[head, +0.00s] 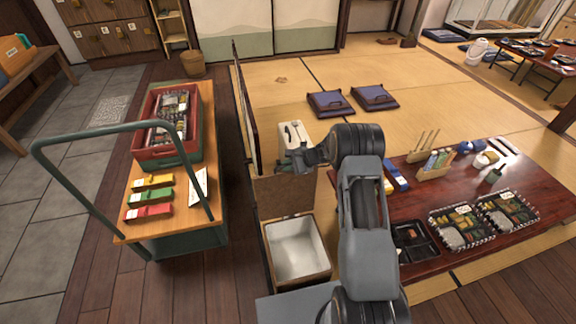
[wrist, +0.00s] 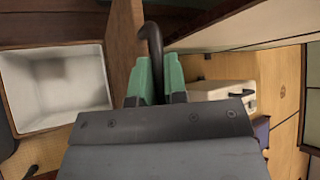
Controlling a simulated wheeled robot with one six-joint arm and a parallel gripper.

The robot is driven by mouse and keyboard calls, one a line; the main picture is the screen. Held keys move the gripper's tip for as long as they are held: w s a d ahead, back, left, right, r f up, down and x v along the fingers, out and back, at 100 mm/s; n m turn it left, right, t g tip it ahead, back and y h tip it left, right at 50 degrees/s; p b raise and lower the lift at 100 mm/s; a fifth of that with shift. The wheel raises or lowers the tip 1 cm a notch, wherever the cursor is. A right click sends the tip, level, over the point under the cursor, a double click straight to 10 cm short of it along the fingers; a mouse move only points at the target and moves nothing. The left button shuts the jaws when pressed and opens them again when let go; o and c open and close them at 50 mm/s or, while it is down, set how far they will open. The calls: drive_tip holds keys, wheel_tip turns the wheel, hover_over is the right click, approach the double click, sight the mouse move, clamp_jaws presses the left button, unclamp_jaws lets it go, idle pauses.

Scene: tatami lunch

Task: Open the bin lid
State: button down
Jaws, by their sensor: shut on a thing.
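The bin (head: 326,266) is a brown wooden box with a white inside, standing on the floor in front of my arm. Its inside also shows at the left of the wrist view (wrist: 52,85) and looks empty. The lid (head: 283,196) is a brown board standing roughly upright at the bin's far edge; in the wrist view its brown side (wrist: 124,38) runs beside my fingers. My gripper (head: 287,166) is at the lid's top. Its green fingers (wrist: 158,78) are shut on a dark curved handle (wrist: 151,36).
A tall thin partition (head: 246,115) stands just left of my gripper. A white box (head: 293,136) with a dark handle is behind it. A low table (head: 470,262) with lunch boxes is at the right, and a wooden cart (head: 195,215) with a green rail at the left.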

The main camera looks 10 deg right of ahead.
idle(0.4)
drive_tip(key=c, duration=1.2)
unclamp_jaws()
drive_tip(key=shift+f, duration=0.1)
drive_tip(key=shift+o, duration=0.2)
drive_tip(key=shift+s, duration=0.1)
drive_tip(key=shift+f, duration=0.1)
drive_tip(key=p+v, duration=0.2)
drive_tip(key=v, duration=1.2)
drive_tip(key=shift+w+r+p, duration=0.2)
drive_tip(key=shift+r+p, duration=0.1)
drive_tip(key=shift+r, duration=0.05)
drive_tip(key=shift+a, duration=0.1)
